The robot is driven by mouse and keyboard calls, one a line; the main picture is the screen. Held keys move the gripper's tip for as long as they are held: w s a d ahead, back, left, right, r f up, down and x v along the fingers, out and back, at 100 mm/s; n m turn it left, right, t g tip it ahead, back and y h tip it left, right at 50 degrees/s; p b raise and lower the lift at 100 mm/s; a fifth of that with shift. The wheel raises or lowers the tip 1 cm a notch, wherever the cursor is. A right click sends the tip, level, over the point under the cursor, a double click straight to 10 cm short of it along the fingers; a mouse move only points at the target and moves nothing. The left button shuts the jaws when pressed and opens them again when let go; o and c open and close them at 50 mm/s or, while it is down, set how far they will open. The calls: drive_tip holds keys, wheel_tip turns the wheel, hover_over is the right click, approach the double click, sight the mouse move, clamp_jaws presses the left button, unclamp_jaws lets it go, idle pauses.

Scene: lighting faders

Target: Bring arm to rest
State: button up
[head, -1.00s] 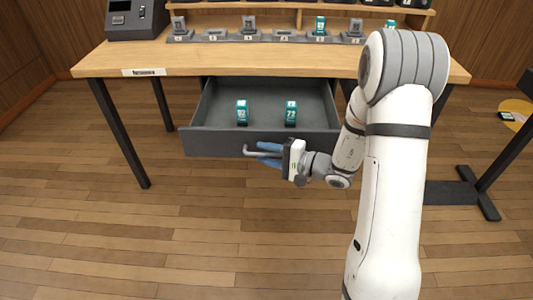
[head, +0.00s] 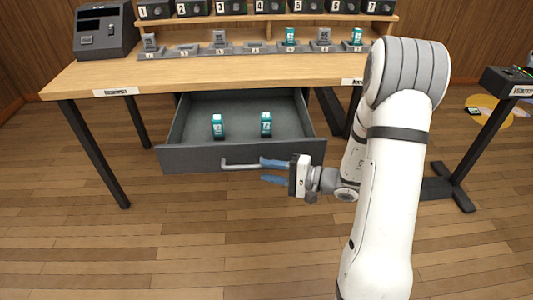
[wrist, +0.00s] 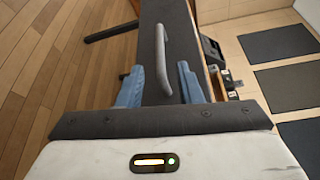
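The grey drawer (head: 240,157) is pulled out under the desk, and its bar handle (head: 240,166) is on its front. My gripper (head: 264,171) is at the right end of the handle, its blue fingers parted and pointing left. In the wrist view the open fingers of my gripper (wrist: 156,78) have nothing held between them. The handle (wrist: 161,58) shows ahead, between and beyond the fingertips. I cannot tell whether a finger touches it.
Two teal-labelled items stand in the drawer, one left (head: 217,127) and one right (head: 265,125). The wooden desk (head: 200,72) carries a row of grey holders, a dark console (head: 103,32) and a shelf. A side stand (head: 505,82) is at the right. The floor in front is clear.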

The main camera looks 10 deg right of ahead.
drive_tip(key=s+a+r+n+g+h+p, duration=0.2)
drive_tip(key=s+r+n+g+h+p, duration=0.15)
drive_tip(key=s+r+p, duration=0.45)
drive_tip(key=s+a+r+n+g+h+p, duration=0.15)
drive_tip(key=s+r+g+p, duration=0.3)
drive_tip(key=r, duration=0.45)
drive_tip(key=s+d+r+n+t+h+p, duration=0.1)
drive_tip(key=s+d+r+h+p, duration=0.2)
drive_tip(key=r, duration=0.6)
drive_tip(key=s+d+r+n+t+h+p, duration=0.1)
drive_tip(key=s+d+r+t+h+p, duration=0.1)
drive_tip(key=d+r+h+p, duration=0.5)
wheel_tip(320, 180, up, 3)
drive_tip(key=s+d+p, duration=0.1)
drive_tip(key=p, duration=0.1)
drive_tip(key=shift+s+t+h+p, duration=0.3)
drive_tip(key=shift+p, duration=0.05)
